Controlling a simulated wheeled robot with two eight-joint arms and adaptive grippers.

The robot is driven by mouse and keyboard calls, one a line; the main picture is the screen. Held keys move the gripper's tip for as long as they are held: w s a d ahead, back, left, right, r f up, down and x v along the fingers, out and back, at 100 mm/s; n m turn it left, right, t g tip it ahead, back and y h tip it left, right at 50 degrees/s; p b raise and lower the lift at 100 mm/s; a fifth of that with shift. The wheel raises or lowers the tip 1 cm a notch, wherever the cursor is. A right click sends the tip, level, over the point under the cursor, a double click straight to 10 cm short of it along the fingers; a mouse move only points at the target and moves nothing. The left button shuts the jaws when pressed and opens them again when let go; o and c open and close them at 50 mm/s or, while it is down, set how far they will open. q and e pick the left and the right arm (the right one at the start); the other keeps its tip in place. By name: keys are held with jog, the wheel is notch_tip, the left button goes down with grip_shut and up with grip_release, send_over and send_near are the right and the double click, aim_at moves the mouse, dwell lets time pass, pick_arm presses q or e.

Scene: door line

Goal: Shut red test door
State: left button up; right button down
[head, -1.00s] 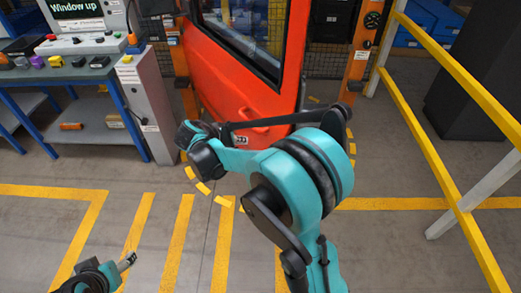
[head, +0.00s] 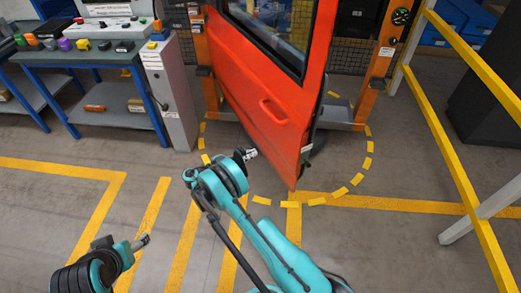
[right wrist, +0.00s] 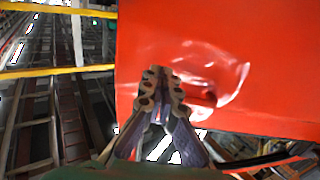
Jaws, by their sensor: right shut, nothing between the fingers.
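The red test door (head: 255,85) stands ajar in the orange frame (head: 382,62), angled out toward me. Its lower free corner hangs over the floor near the dashed yellow arc. A red pull handle (head: 273,110) is on its face. My right gripper (head: 251,153) is shut and empty, left of the door's lower part; I cannot tell whether it touches. In the right wrist view the closed fingers (right wrist: 163,98) point at the red door panel (right wrist: 220,60), which fills the upper right. My left gripper (head: 143,240) is low at the left, away from the door; its jaw opening is unclear.
A blue workbench (head: 90,57) with coloured buttons and a grey pedestal (head: 168,95) stand left of the door. A yellow railing (head: 450,150) runs along the right. Dashed yellow marks (head: 340,192) arc on the floor under the door. The floor in front is mostly clear.

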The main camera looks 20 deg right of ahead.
jog(key=b, duration=0.4)
send_near(284, 140)
jog(key=d, duration=0.5)
jog(key=shift+w+d+f, duration=0.15)
jog(key=shift+d+f, duration=0.05)
jog(key=shift+d, duration=0.05)
jog(key=shift+d+r, duration=0.1)
jog(key=shift+d, duration=0.55)
